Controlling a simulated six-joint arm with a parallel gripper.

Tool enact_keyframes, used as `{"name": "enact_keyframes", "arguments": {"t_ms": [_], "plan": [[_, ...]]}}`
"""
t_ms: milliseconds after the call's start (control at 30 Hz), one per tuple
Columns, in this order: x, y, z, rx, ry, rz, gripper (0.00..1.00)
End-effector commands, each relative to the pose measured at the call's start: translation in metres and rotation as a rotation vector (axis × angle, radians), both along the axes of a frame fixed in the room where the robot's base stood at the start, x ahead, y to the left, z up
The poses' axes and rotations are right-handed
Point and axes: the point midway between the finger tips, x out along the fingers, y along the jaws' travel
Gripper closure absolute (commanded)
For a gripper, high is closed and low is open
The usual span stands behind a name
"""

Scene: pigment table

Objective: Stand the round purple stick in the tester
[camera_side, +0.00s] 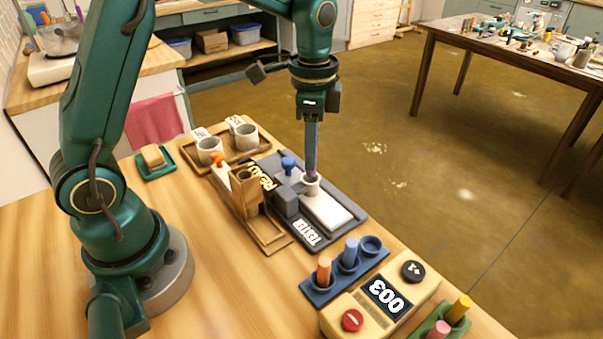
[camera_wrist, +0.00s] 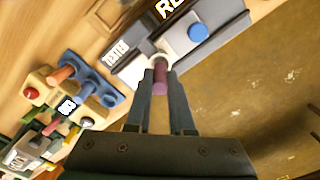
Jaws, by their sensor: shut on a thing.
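My gripper (camera_side: 311,172) points down over the tester (camera_side: 330,212), a dark base with a white plate, a blue knob and a white ring-shaped socket (camera_side: 310,183). In the wrist view my gripper (camera_wrist: 160,78) is shut on the round purple stick (camera_wrist: 160,77). The stick's lower end is at the socket (camera_wrist: 160,59), and its tip is hidden, so I cannot tell how deep it sits. In the side view only a little purple shows between the fingertips. The tester also shows in the wrist view (camera_wrist: 133,72).
A blue rack (camera_side: 318,292) holds an orange and a blue stick, with one empty hole. A cream counter box (camera_side: 345,318) reads 003. A wooden holder (camera_side: 246,195) stands left of the tester. A tray with two cups (camera_side: 246,135) is behind. Bare wood lies at front left.

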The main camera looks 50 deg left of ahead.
Motion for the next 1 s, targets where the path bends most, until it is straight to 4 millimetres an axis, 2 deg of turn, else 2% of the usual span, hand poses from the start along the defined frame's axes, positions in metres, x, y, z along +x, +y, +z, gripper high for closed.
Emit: {"name": "enact_keyframes", "arguments": {"t_ms": [600, 1000], "plan": [[-0.001, 0.0, -0.041, 0.001, 0.005, 0.0, 1.0], [-0.002, 0.0, -0.044, 0.002, 0.005, 0.0, 1.0]]}}
